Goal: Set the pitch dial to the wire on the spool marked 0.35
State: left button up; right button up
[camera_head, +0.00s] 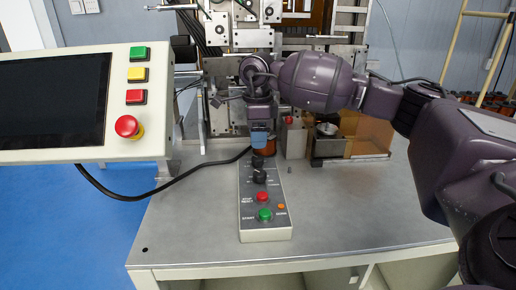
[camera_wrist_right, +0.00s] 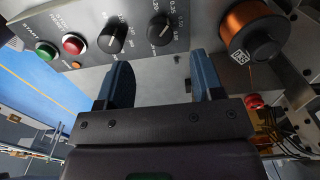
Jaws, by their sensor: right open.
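The pitch dial (camera_wrist_right: 160,28) is a black knob with a white pointer line and a scale of small numbers around it. It sits on the grey control box (camera_head: 248,218), beside a second black knob (camera_wrist_right: 112,37). In the head view the right gripper (camera_head: 260,138) hides part of the box's far end. My left gripper is out of view.
The box also carries a red button (camera_head: 262,197), a green button (camera_head: 265,214) and an orange lamp (camera_head: 281,206). A screen panel (camera_head: 60,105) stands at left. Winder machinery (camera_head: 235,50) stands behind. The metal table (camera_head: 360,215) is clear at right.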

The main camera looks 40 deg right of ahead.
aim_at(258, 157)
notch_tip(258, 157, up, 4)
jog(key=shift+r, duration=0.15)
dwell(0.3)
